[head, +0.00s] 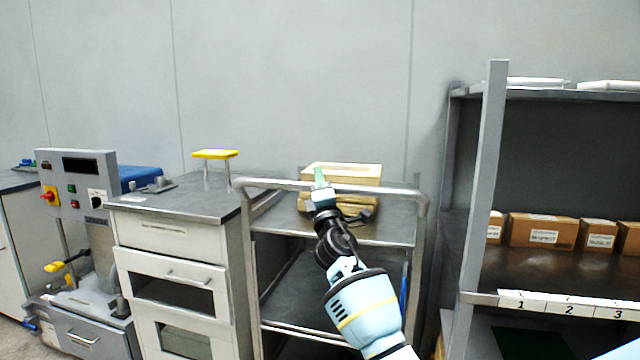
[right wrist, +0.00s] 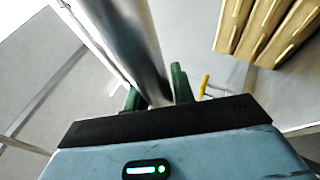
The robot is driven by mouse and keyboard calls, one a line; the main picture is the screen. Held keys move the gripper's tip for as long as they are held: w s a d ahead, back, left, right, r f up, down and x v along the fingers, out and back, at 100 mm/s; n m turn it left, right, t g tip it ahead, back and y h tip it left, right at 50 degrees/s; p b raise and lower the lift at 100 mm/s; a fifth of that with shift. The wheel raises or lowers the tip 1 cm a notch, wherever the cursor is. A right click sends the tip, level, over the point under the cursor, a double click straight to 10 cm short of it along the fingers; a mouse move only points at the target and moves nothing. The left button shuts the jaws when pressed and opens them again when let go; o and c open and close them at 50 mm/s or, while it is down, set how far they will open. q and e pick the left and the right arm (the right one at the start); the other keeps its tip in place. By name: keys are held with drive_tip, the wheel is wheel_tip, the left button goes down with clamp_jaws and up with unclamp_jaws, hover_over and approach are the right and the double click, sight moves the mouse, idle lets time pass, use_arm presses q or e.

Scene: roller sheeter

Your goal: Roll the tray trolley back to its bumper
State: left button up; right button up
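The tray trolley (head: 274,235) is a grey metal frame with dark shelves, standing against the wall between the drawer cabinet and the shelf rack. Its tubular push handle (head: 385,190) runs across the top front. My right gripper (head: 320,177) is at this handle, left of its middle. In the right wrist view the shiny handle bar (right wrist: 128,40) passes between the two green fingers of my right gripper (right wrist: 156,92), which sit close against both sides of it. I cannot make out the bumper. My left gripper is out of view.
Pale slatted trays or boxes (head: 362,173) lie on the trolley's top. The drawer cabinet (head: 170,238) stands close on its left, with a yellow-topped stand (head: 214,154) on it. A rack upright (head: 484,180) and cardboard boxes (head: 543,230) are on the right. The control machine (head: 76,180) is far left.

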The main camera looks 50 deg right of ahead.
drive_tip(key=o, duration=0.3)
drive_tip(key=shift+w+d+f, duration=0.1)
drive_tip(key=shift+w+d, duration=0.05)
drive_tip(key=shift+d, duration=0.05)
drive_tip(key=shift+o, duration=0.2)
drive_tip(key=shift+a, duration=0.1)
drive_tip(key=v, duration=0.7)
drive_tip(key=shift+s+a+f, duration=0.15)
drive_tip(key=shift+s, duration=0.1)
